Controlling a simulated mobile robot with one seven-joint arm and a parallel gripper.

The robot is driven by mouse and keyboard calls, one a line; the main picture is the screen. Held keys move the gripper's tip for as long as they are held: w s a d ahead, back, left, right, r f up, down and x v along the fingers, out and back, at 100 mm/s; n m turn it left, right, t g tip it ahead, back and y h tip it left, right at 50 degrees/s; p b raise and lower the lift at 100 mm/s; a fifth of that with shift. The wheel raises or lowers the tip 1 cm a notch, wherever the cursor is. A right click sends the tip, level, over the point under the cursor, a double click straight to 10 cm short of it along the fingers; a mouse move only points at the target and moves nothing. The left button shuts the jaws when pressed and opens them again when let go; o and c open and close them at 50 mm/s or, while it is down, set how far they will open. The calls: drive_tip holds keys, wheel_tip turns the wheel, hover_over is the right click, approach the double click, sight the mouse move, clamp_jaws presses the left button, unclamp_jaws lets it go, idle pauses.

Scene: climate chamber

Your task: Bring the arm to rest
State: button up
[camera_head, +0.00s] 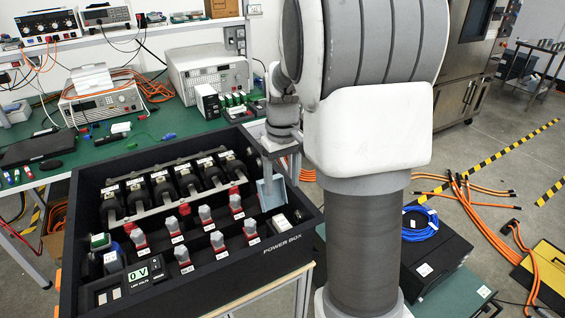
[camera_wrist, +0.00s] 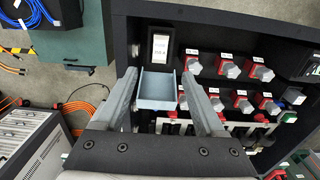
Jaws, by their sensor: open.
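My gripper (camera_wrist: 159,76) is open in the wrist view, its two grey fingers spread and pointing toward the black power box (camera_wrist: 232,25). A small blue-grey tray-like part (camera_wrist: 157,90) shows between the fingers; I cannot tell whether they touch it. In the head view my gripper (camera_head: 281,148) is at the right end of the power box (camera_head: 190,288), above the blue-grey part (camera_head: 271,192). My arm stands bent at the right of the box and hides part of the room behind it.
The box holds red-and-grey connectors (camera_head: 217,241), black cylindrical parts and a voltage display (camera_head: 145,273). A green bench (camera_head: 95,153) with instruments stands behind. Orange cables (camera_head: 470,210), a blue cable coil (camera_head: 420,224) and a black case lie at the right. Grey floor shows between them.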

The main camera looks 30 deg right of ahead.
drive_tip(key=s+a+r+t+p, duration=0.1)
drive_tip(key=s+a+r, duration=0.25)
drive_tip(key=r, duration=0.25)
drive_tip(key=s+a+r+t, duration=0.1)
drive_tip(key=s+a+r, duration=0.2)
drive_tip(key=s+r, duration=0.15)
drive_tip(key=s+a+r+t, duration=0.1)
drive_tip(key=s+a+t, duration=0.2)
drive_tip(key=s, duration=0.7)
drive_tip(key=a, duration=0.2)
drive_tip(key=shift+a+r+p, duration=0.25)
drive_tip(key=shift+a+p, duration=0.05)
drive_tip(key=shift+a, duration=0.1)
drive_tip(key=shift+s+a+f+t, duration=0.1)
drive_tip(key=shift+s+t, duration=0.2)
drive_tip(key=shift+s, duration=0.05)
drive_tip(key=c, duration=0.3)
drive_tip(key=shift+a, duration=0.15)
drive_tip(key=shift+c, duration=0.2)
